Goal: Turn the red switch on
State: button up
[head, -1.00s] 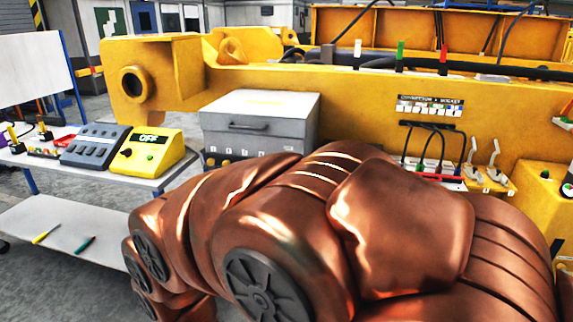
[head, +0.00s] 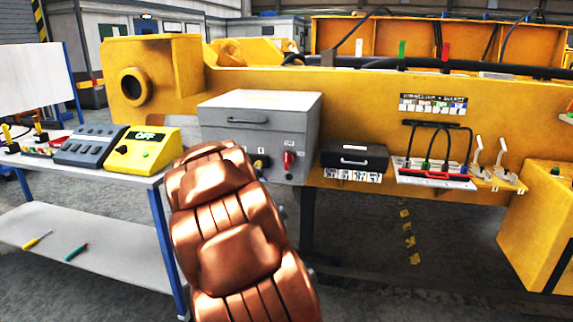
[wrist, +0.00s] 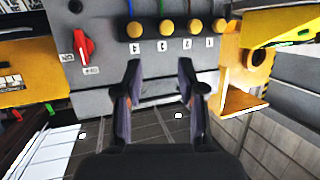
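The red switch (head: 289,160) is on the front of a grey box (head: 262,108), near its right side. In the wrist view the red switch (wrist: 83,47) shows at upper left, upside down, its handle close to upright in the picture. Small labels sit beside it; one appears to read OFF, near the handle's lower end. My gripper (wrist: 159,78) is open and empty, with its two fingers apart, to the right of the switch and not touching it. In the head view my arm hides the gripper and part of the box front.
Several yellow knobs (wrist: 166,27) line the box front beside the switch. A black case (head: 354,158) stands right of the box. A yellow unit with an OFF display (head: 145,150) sits on a white table at left. A yellow beam (head: 370,95) runs behind.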

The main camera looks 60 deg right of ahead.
aim_at(286, 156)
jog(key=shift+s+d+r+m+g+h+b, duration=0.15)
jog(key=shift+s+d+m+g+h, duration=0.6)
jog(key=shift+d, duration=2.8)
jog(key=shift+s+d+m+g+h+b, duration=0.1)
jog(key=shift+s+d+m+h, duration=0.65)
jog(key=shift+d, duration=2.75)
jog(key=shift+s+d+r+m+g+h+b, duration=0.35)
jog(key=shift+d+h, duration=0.95)
jog(key=shift+d, duration=2.25)
jog(key=shift+w+f, duration=0.1)
jog(key=shift+f, duration=0.2)
grip_shut()
jog(key=shift+f, duration=0.1)
